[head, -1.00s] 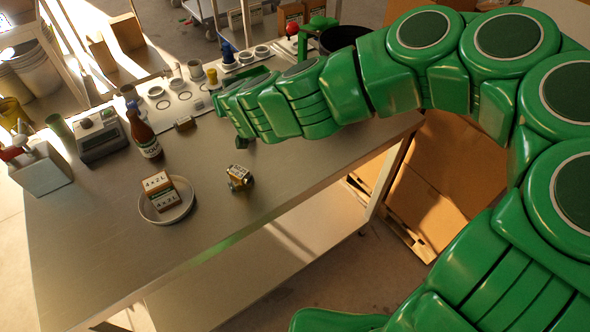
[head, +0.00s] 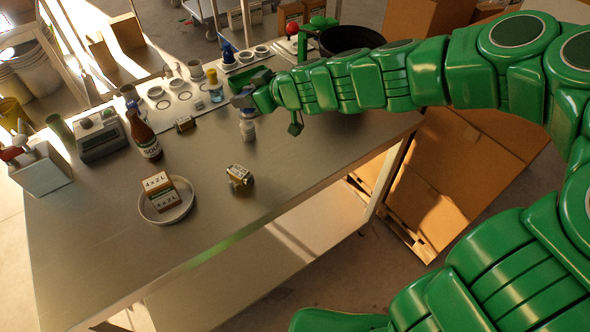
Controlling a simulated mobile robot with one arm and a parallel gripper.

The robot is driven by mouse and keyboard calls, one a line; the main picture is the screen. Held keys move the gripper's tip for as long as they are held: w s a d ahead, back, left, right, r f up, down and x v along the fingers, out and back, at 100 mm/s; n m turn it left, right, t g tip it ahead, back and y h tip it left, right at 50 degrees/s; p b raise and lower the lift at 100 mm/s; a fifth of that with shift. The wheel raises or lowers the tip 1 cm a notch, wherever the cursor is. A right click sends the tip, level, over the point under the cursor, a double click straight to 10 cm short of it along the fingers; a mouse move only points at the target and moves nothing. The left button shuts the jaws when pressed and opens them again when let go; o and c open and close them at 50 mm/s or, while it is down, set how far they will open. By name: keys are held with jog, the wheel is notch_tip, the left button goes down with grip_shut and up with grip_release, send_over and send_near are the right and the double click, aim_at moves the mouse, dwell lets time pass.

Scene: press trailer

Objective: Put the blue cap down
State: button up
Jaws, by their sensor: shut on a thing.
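My gripper (head: 244,98) is at the end of the green arm, above the middle back part of the metal bench (head: 120,250). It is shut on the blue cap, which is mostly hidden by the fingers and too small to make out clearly. A small white bottle (head: 248,128) with a label stands upright directly below the gripper in the picture. Its top is hidden, and I cannot tell whether the gripper touches it.
A small labelled block (head: 239,175) lies near the front.

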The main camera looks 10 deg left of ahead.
jog(key=shift+s+d+r+n+g, duration=0.8)
jog(key=shift+d+n+g, duration=0.65)
jog(key=shift+d, duration=1.5)
jog(key=shift+s+d+r+n+g, duration=0.5)
jog(key=shift+s+d+n+g, duration=0.75)
jog(key=shift+d, duration=1.7)
jog(key=shift+g+y, duration=0.3)
jog(key=shift+y, duration=0.1)
jog(key=shift+w+f, duration=0.1)
jog(key=shift+f, duration=8.75)
jog(key=o, duration=1.1)
jog(key=shift+o, duration=0.2)
